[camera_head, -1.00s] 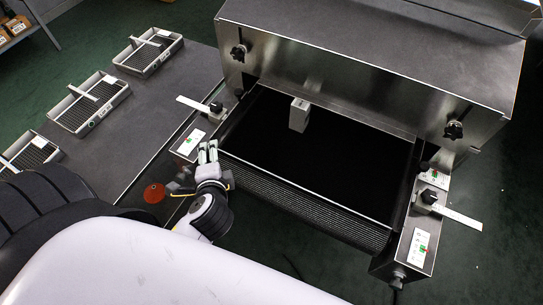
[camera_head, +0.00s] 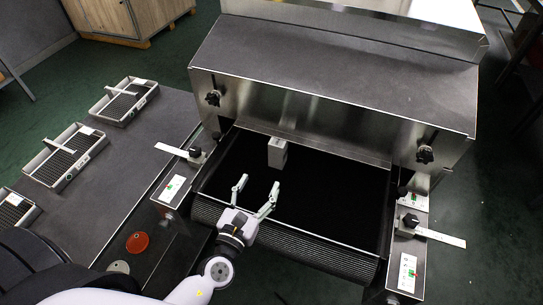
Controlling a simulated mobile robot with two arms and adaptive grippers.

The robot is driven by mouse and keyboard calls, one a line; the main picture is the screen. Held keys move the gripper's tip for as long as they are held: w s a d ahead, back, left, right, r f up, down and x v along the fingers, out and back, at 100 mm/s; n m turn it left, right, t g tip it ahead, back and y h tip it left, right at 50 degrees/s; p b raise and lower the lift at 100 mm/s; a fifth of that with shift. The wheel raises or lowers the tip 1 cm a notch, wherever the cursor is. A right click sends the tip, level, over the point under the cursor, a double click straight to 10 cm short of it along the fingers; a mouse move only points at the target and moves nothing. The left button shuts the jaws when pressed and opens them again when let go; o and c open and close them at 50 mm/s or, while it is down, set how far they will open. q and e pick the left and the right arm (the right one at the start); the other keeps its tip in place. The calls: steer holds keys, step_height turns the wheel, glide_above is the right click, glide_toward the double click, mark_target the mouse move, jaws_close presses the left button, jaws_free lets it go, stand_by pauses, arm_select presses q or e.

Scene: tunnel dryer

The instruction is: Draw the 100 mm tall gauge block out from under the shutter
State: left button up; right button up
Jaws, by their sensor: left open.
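The gauge block (camera_head: 278,153) is a light grey upright block on the black belt (camera_head: 330,200), at the lower edge of the steel shutter (camera_head: 305,110) of the dryer. My left gripper (camera_head: 256,187) is over the belt's front edge, its two fingers spread wide and pointing toward the block. It is empty and apart from the block, nearer to me and slightly left of it. My right gripper is out of view.
A black knob with a white strip stands at each side of the belt, left (camera_head: 195,155) and right (camera_head: 410,221). Several wire trays (camera_head: 64,156) lie on the grey table (camera_head: 105,190) at left. A red disc (camera_head: 137,243) lies near the table's front. The belt around the block is clear.

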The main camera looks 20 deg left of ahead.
mark_target(275, 154)
arm_select(q)
steer(key=w, duration=0.4)
steer(key=w+p, duration=0.1)
steer(key=w, duration=0.9)
steer(key=shift+d+p, duration=0.25)
steer(key=shift+p, duration=0.15)
jaws_close()
steer(key=shift+s+f, duration=0.1)
steer(key=shift+s, duration=0.1)
steer(key=shift+s, duration=1.4)
steer(key=shift+s, duration=0.1)
steer(key=shift+s, duration=1)
steer(key=shift+s, duration=0.15)
